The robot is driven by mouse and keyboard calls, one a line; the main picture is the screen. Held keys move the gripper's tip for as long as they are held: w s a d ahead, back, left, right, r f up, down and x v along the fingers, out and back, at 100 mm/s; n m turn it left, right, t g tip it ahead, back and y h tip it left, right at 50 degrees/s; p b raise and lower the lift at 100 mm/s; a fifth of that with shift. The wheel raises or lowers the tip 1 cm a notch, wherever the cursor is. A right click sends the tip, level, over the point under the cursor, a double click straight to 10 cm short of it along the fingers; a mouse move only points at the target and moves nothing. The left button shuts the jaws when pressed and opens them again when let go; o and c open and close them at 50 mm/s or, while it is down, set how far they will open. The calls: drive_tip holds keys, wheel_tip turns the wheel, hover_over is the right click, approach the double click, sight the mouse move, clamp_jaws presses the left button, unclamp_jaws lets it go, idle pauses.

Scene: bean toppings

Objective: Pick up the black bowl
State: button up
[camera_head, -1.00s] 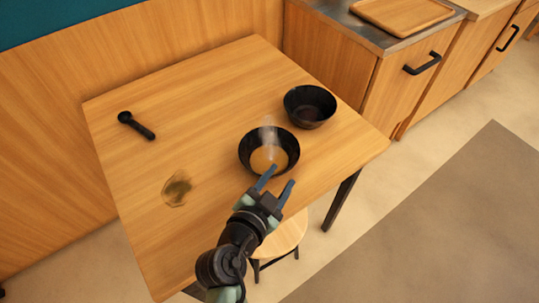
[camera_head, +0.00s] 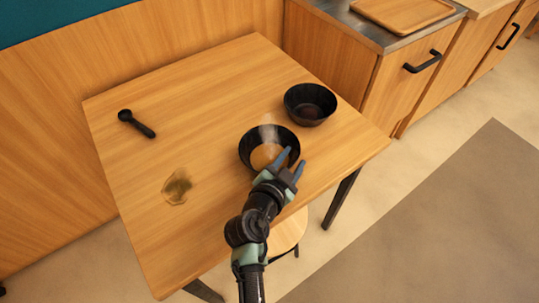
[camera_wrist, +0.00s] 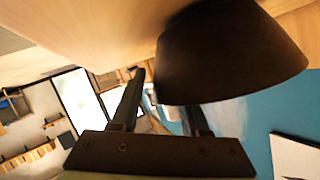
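Two black bowls stand upright on the wooden table. The nearer black bowl (camera_head: 249,145) holds something orange-brown, with a pale steam-like wisp above it. The other black bowl (camera_head: 310,105) stands behind it to the right and looks dark inside. My gripper (camera_head: 292,164) is open at the nearer bowl's front right rim. One finger overlaps the bowl's inside in the head view and the other lies outside it. In the wrist view a bowl (camera_wrist: 230,50) fills the upper right and hides one fingertip of my gripper (camera_wrist: 165,95). I cannot tell whether the fingers touch it.
A black spoon or scoop (camera_head: 137,124) lies at the table's back left. A small clear dish or patch with brown bits (camera_head: 176,187) is left of the nearer bowl. A stool (camera_head: 288,233) stands under the front edge. A counter with a wooden tray (camera_head: 405,12) is behind right.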

clamp_jaws()
idle(1.2)
